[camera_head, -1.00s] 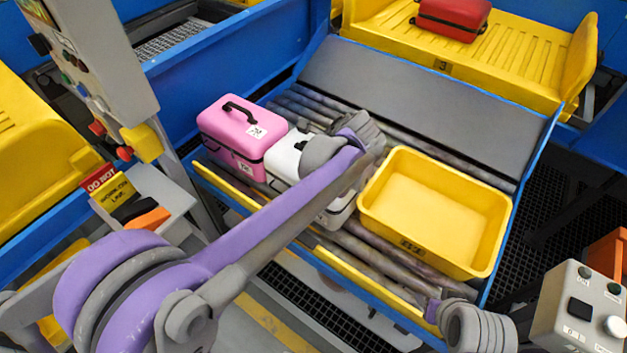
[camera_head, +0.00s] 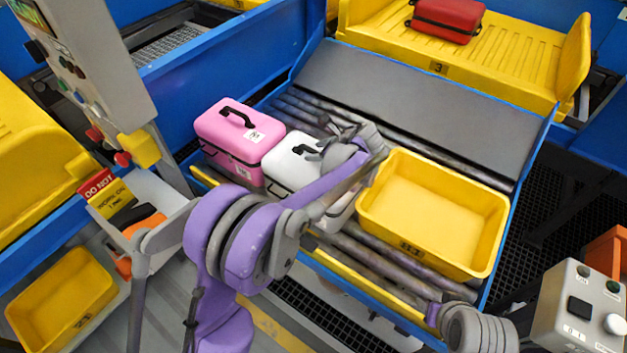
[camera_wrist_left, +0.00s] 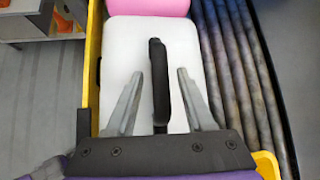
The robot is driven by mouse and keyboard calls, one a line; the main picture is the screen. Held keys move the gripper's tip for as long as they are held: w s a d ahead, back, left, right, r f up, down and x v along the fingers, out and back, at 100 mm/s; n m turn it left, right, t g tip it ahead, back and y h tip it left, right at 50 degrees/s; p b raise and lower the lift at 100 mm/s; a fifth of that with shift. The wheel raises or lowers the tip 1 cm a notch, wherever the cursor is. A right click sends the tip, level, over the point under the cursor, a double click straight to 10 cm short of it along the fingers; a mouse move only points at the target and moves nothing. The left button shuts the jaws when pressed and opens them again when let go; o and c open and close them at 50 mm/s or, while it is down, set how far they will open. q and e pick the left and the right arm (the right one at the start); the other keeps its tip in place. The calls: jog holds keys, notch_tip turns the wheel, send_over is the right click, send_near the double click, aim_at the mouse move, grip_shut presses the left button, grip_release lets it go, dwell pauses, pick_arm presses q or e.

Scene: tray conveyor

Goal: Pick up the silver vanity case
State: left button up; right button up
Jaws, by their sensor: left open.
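The silver vanity case (camera_head: 284,172) looks white, with a black handle on its lid. It stands upright on the rollers between a pink case and a yellow tray, partly hidden behind my left arm. My left gripper (camera_head: 338,134) is over the lid in the head view. In the left wrist view, the open fingers of the left gripper (camera_wrist_left: 160,84) lie on either side of the handle of the silver case (camera_wrist_left: 134,42), with a gap on each side. I cannot tell their exact height. My right gripper's fingers do not show.
The pink case (camera_head: 222,137) stands close on the left of the silver case. The empty yellow tray (camera_head: 372,224) stands on the right. A red case (camera_head: 447,20) lies on a yellow carrier behind. A control box (camera_head: 577,312) is at lower right.

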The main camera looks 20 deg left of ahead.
pick_arm(q)
jog(key=shift+x, duration=1.2)
jog(key=shift+d+r, duration=0.1)
grip_shut()
dwell(0.4)
